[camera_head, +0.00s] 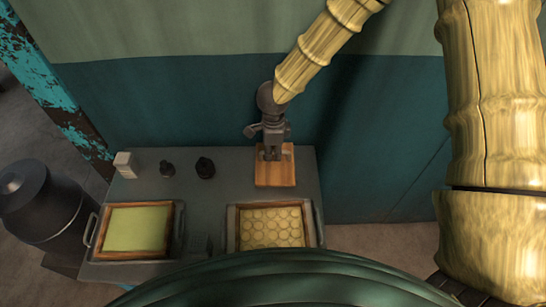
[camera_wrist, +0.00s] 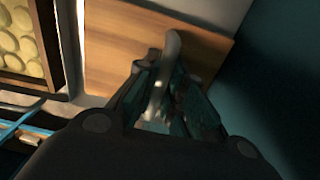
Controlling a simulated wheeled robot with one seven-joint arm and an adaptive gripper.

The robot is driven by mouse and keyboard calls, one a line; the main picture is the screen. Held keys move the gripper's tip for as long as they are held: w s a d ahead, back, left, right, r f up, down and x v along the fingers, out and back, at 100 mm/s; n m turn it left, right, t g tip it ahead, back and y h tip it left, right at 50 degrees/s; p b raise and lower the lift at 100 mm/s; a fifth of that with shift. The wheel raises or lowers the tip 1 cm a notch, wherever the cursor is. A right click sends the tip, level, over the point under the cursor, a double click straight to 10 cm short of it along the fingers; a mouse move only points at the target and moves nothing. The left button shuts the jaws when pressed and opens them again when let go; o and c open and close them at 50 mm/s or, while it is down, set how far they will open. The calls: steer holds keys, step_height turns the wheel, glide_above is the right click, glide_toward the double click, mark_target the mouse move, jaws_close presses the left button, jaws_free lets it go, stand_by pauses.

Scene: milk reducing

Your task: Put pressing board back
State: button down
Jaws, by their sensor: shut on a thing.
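The pressing board (camera_head: 276,176) is a flat, light brown wooden board near the back right corner of the grey table. It also shows in the wrist view (camera_wrist: 113,40), below my fingers. My gripper (camera_head: 270,152) is over the board's back half, pointing down. In the wrist view my gripper (camera_wrist: 165,85) is shut on the board's pale handle (camera_wrist: 172,48), which stands up between the fingers. The fingers hide the lower part of the handle. I cannot tell whether the board rests on the table or hangs just above it.
A wooden-framed tray with several round pale pieces (camera_head: 272,205) is in front of the board. A tray with a yellow-green slab (camera_head: 138,228) is at left. Two small dark objects (camera_head: 205,168) and a white box (camera_head: 126,164) stand at the back. A teal wall (camera_head: 380,130) is close behind.

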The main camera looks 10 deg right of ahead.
mark_target(273, 159)
step_height(273, 159, down, 3)
steer(key=shift+a+f+p, duration=0.1)
steer(key=shift+f+p, duration=0.05)
steer(key=shift+p, duration=0.15)
steer(key=c, duration=1.5)
jaws_free()
steer(key=shift+f, duration=0.1)
steer(key=shift+r, duration=0.2)
step_height(273, 159, up, 12)
steer(key=shift+f+b, duration=0.1)
steer(key=shift+b, duration=0.85)
